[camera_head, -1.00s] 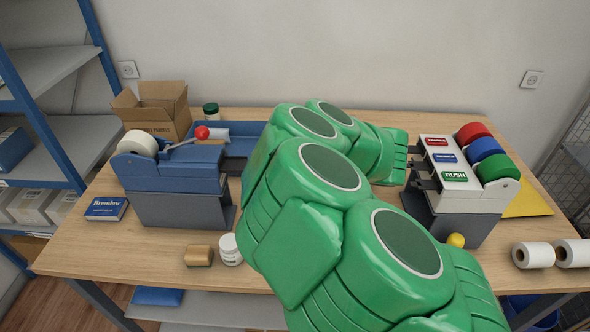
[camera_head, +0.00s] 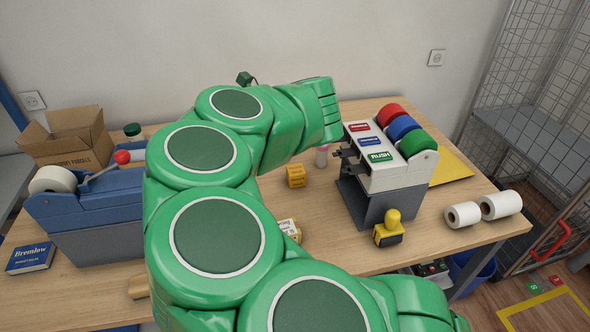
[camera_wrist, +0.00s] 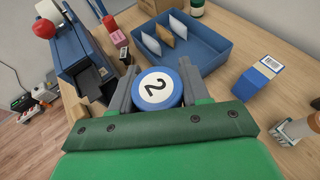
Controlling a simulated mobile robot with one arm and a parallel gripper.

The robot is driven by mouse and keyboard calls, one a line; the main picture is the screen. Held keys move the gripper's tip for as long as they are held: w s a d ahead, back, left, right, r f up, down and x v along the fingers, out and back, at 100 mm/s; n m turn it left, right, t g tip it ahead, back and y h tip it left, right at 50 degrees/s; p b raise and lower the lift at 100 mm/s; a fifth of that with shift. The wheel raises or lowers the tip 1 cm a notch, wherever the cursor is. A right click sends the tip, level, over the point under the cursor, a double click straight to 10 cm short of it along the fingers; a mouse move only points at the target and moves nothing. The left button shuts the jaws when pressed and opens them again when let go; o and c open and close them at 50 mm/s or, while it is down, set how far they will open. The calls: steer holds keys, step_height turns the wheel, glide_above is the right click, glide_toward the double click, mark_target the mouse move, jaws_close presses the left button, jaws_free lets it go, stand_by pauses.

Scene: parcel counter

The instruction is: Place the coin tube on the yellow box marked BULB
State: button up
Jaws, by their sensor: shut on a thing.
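My gripper (camera_wrist: 157,82) is shut on a round blue-and-white piece marked 2, which I take to be the end of the coin tube (camera_wrist: 155,89). The rest of the tube is hidden below its end. In the head view my arm hides the gripper and the tube. A small yellow box (camera_head: 296,176) stands on the table right of my arm; its print is too small to read. A paler box (camera_head: 290,227) with a printed label is partly behind my arm, nearer the front. I cannot tell which is marked BULB.
A label dispenser with RUSH (camera_head: 380,158) stands right of the yellow box. A yellow-handled stamp (camera_head: 390,229) and white rolls (camera_head: 463,215) lie near the front. In the wrist view, a blue tray (camera_wrist: 212,57) with envelopes and a blue box (camera_wrist: 258,81) are near the tube.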

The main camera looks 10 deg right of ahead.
step_height(320, 180, up, 3)
steer(key=shift+r, duration=0.1)
steer(key=shift+w+r, duration=0.1)
steer(key=shift+r, duration=0.05)
steer(key=w+d+r+m+t+h, duration=0.3)
steer(key=w+d+m+t+h, duration=0.3)
steer(key=w+d+m+h, duration=0.5)
steer(key=s+d+f+m+g+h, duration=0.2)
steer(key=s+d+m+g+h, duration=0.25)
steer(key=s+m+h, duration=0.45)
steer(key=s+d+f+m+g+h, duration=0.1)
steer(key=s+d+m+g+h, duration=0.4)
steer(key=s, duration=0.5)
steer(key=m, duration=0.1)
glide_above(301, 167)
steer(key=shift+t+y, duration=0.3)
steer(key=shift+t, duration=0.15)
steer(key=shift+s+f, duration=0.15)
steer(key=shift+f, duration=8.95)
